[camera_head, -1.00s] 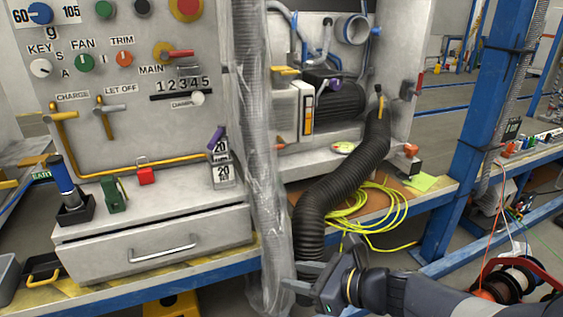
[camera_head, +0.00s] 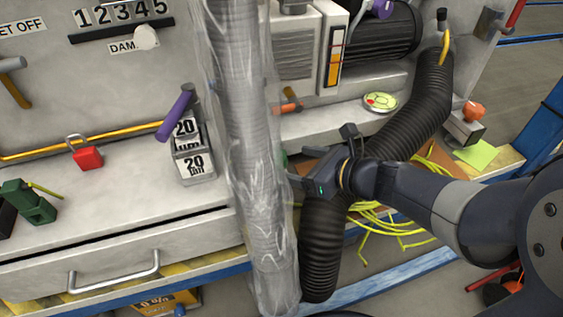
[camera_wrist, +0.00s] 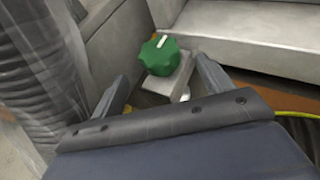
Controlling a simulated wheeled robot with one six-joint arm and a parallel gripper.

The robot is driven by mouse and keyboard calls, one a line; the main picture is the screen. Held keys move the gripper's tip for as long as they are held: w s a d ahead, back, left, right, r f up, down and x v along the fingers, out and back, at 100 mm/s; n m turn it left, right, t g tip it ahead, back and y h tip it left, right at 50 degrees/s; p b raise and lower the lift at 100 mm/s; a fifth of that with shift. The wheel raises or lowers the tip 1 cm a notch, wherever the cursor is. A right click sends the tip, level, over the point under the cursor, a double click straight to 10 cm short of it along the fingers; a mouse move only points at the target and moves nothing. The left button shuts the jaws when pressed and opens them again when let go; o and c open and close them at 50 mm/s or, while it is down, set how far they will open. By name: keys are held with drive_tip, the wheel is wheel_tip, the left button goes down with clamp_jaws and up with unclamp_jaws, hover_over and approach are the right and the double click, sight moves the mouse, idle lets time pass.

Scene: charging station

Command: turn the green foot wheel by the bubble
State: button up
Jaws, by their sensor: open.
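The green foot wheel (camera_wrist: 160,55) is a knobbed green dial with a white mark, on a small grey block in the wrist view. In the head view only a sliver of green (camera_head: 283,158) shows beside the plastic-wrapped duct. The round yellow-green bubble level (camera_head: 380,102) with a red spot lies on the grey ledge behind my arm. My gripper (camera_head: 298,168) is just right of the wrapped duct. In the wrist view my open gripper (camera_wrist: 162,74) has one finger on each side of the wheel, with nothing held; I cannot tell whether they touch it.
The wrapped duct (camera_head: 245,130) stands close to the left of my gripper. A black corrugated hose (camera_head: 408,124) runs behind my arm. Yellow cable (camera_head: 385,222) lies below. A red padlock (camera_head: 86,153) and weight blocks (camera_head: 194,165) sit on the left ledge.

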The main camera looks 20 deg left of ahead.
sight(283, 160)
drive_tip(key=b+x, duration=0.1)
drive_tip(key=x, duration=0.4)
drive_tip(key=shift+a+f, duration=0.1)
drive_tip(key=shift+a, duration=0.25)
drive_tip(key=shift+c, duration=0.3)
drive_tip(key=c, duration=0.9)
